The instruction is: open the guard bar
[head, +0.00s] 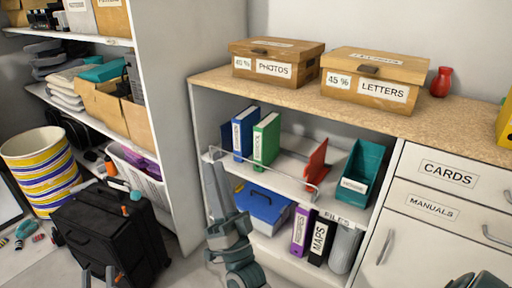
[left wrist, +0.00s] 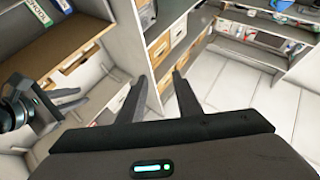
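The guard bar (head: 268,174) is a thin pale metal rail along the front edge of the middle cabinet shelf, with bent ends at left and right. My right gripper (head: 217,166) points up just below and in front of the bar's left end; whether it touches the bar is not clear. It holds nothing visible. It also shows at the left of the left wrist view (left wrist: 82,97), its two fingers apart. My left gripper (head: 98,270) is low at the left, in front of the black suitcase. In the left wrist view its fingers (left wrist: 159,78) are apart and empty.
Behind the bar stand blue (head: 243,132) and green binders (head: 266,139), a red bookend (head: 316,160) and a teal file box (head: 361,172). A blue case (head: 262,208) lies below. The black suitcase (head: 110,238) and striped basket (head: 42,170) stand left.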

